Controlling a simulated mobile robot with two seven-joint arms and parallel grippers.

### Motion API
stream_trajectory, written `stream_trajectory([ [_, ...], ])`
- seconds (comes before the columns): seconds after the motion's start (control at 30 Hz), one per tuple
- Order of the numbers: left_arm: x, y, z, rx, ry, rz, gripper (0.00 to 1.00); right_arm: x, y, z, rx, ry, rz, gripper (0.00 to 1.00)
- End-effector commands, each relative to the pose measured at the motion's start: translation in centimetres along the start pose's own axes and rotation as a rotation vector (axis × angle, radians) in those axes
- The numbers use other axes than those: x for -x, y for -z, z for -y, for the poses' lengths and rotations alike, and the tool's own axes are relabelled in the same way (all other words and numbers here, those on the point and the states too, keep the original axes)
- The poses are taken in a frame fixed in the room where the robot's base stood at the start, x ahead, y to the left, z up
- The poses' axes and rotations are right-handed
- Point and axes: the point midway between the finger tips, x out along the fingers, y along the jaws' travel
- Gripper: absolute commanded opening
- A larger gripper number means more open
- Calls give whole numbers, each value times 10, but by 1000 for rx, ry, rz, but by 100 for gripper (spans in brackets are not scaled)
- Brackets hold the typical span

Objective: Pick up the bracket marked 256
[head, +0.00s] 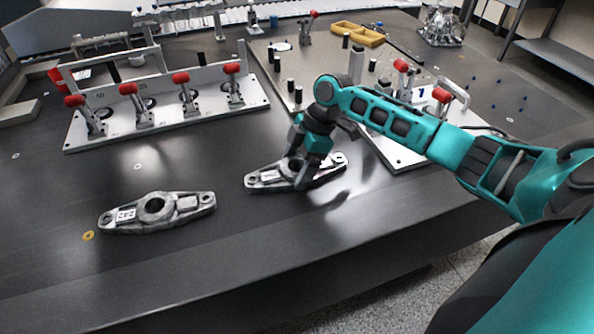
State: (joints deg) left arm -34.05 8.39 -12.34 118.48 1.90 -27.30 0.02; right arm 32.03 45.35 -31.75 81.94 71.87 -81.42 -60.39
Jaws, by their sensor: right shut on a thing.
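Two grey metal brackets with a central hole lie on the dark table. The left bracket (157,212) lies near the front edge and carries a white label that seems to read 242. The other bracket (266,178) lies right of it, in the middle of the table's front part. Its marking is too small to read. My right gripper (303,178) reaches down over this bracket's middle and is shut on it. The fingers hide part of its centre. The bracket appears to be at table level. My left gripper is not in view.
A white fixture plate (170,119) with several red-handled clamps stands behind the brackets. Another clamp plate (402,155) is close to the right of the held bracket, under my arm. A yellow tray (358,34) lies farther back. The table front between the brackets is clear.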

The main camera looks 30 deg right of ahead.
Motion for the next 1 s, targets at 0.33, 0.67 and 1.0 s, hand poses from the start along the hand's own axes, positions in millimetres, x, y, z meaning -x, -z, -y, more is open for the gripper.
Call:
stream_trajectory([
  [0.33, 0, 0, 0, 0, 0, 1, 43, 4, 2, -1, 1, -4, -3, 28],
  [0.67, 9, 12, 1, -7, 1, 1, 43, 56, 24, -2, 3, -9, -4, 28],
  [1.0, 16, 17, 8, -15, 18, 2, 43, 141, 59, -2, 3, -7, -4, 28],
])
